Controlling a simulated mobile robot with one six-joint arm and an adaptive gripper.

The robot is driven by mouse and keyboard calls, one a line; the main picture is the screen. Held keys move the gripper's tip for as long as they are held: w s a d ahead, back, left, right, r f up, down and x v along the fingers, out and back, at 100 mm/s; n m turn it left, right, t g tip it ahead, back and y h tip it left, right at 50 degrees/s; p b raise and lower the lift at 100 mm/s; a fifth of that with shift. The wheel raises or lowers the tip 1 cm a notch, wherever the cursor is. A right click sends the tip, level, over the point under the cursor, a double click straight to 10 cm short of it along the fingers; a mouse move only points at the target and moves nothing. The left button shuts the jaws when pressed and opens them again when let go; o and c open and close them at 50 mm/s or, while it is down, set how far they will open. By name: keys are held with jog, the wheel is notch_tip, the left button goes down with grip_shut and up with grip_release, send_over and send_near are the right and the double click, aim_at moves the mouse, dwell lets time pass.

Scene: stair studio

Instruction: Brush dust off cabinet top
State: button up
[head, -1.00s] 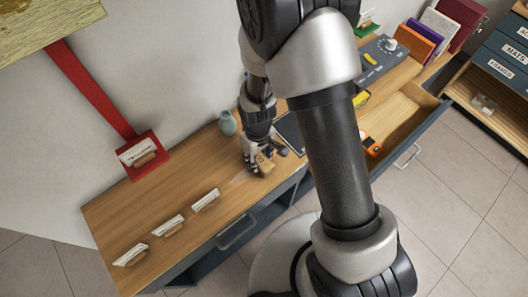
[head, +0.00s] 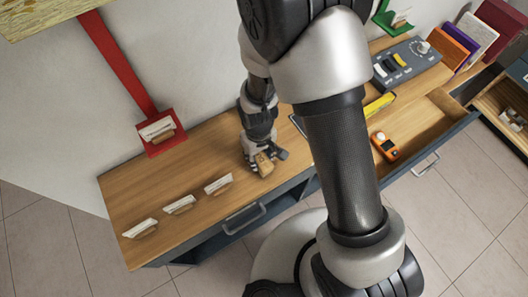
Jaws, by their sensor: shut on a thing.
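The cabinet top (head: 190,160) is a long light-wood surface running from lower left to upper right in the head view. My arm covers part of the top behind the gripper. Dust is not clearly visible on the bare wood.
Several card holders (head: 180,205) stand on the left of the top. A red bracket (head: 162,135) holds another by the wall. An open drawer (head: 420,140) and an orange device (head: 384,146) lie to the right. A grey control panel (head: 408,62) stands behind.

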jog(key=shift+s+a, duration=0.5)
jog(key=shift+a, duration=0.3)
jog(key=shift+s+a, duration=0.5)
jog(key=shift+a, duration=0.35)
jog(key=shift+s+a, duration=0.5)
jog(key=shift+a, duration=0.3)
jog(key=shift+r+p, duration=2.1)
jog(key=shift+r, duration=0.85)
jog(key=shift+r, duration=0.1)
notch_tip(320, 180, up, 3)
jog(key=shift+f+p, duration=0.1)
jog(key=shift+p, duration=1)
jog(key=shift+w, duration=0.1)
